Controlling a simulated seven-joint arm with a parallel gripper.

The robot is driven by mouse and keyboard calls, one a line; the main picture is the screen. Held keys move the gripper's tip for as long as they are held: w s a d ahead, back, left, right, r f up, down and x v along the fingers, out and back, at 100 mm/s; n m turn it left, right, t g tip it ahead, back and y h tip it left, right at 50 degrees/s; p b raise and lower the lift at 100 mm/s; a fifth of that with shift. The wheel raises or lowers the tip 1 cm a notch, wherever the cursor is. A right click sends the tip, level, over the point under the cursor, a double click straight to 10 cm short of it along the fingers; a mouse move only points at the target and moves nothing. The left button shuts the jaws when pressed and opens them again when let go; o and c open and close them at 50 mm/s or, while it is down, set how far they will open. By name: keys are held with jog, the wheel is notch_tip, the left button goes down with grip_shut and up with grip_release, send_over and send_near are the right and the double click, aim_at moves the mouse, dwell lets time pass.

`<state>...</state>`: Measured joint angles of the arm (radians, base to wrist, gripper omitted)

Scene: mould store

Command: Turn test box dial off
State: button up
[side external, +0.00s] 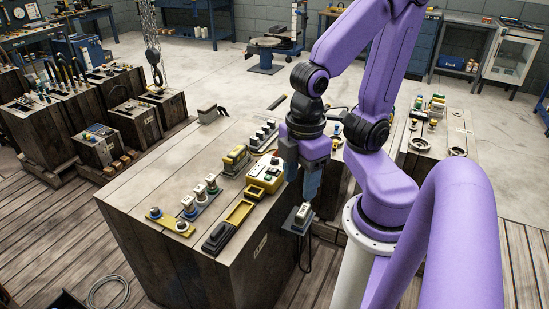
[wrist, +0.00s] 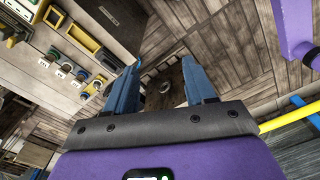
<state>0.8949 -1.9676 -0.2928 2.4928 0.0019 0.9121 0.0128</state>
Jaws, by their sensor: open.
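The test box is most likely the yellow box with a pale control panel (side external: 265,174) on the large wooden crate (side external: 150,205) in the side external view. Small dark controls show on its panel, but the dial's setting is too small to read. My gripper (side external: 311,190) is to the right of this box, pointing down near the crate's right edge and apart from the box. In the wrist view my gripper (wrist: 160,84) shows two blue fingers spread apart with nothing between them.
A yellow open tray (side external: 240,212) and a black box (side external: 217,237) lie in front of the yellow box. Several connectors (side external: 197,200) stand to its left. A small grey device (side external: 298,218) with a cable is at the crate's right side, below my gripper.

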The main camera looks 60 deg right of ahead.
jog(key=w+d+m, duration=0.2)
jog(key=w+m, duration=0.6)
jog(key=w, duration=0.3)
jog(key=m, duration=2)
send_over(275, 158)
notch_tip(275, 158, down, 7)
notch_tip(275, 158, down, 17)
jog(key=shift+a+f, duration=0.1)
jog(key=shift+f, duration=0.1)
grip_shut()
